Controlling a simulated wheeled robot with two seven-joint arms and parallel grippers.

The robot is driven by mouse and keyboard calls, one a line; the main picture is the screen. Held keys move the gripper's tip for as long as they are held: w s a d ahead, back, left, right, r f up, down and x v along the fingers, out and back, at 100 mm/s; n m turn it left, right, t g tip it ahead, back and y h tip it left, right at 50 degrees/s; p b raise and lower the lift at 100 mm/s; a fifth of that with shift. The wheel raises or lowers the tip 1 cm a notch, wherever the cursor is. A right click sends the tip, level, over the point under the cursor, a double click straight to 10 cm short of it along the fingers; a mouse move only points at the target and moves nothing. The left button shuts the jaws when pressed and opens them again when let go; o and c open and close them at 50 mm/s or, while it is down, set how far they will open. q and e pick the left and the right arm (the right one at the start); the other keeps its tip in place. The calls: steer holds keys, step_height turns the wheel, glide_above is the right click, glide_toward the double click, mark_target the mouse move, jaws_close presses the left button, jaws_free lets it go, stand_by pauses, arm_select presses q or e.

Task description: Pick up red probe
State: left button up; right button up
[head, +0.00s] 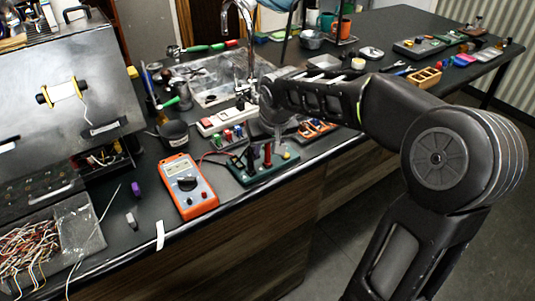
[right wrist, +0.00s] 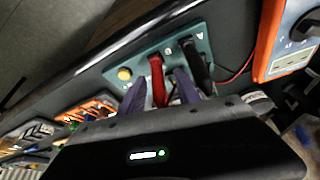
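The red probe (head: 268,155) stands upright in a green holder board (head: 283,169) near the counter's front edge. A black probe (head: 250,160) stands beside it, to its left. In the right wrist view the red probe (right wrist: 157,78) lies between the two purple-grey fingers of my right gripper (right wrist: 160,90), with gaps visible on both sides, so the gripper is open around it. The black probe (right wrist: 193,62) is just outside the fingers. In the head view my right wrist (head: 276,105) hangs above the board and its fingertips are hard to make out. My left gripper is not in view.
An orange multimeter (head: 188,187) lies left of the board, with a red lead running toward it. A yellow knob (right wrist: 124,74) sits on the board's other end. A white power strip (head: 226,119) and an orange tray (head: 318,128) lie behind and beside it.

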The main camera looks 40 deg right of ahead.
jaws_close()
stand_by(0.5)
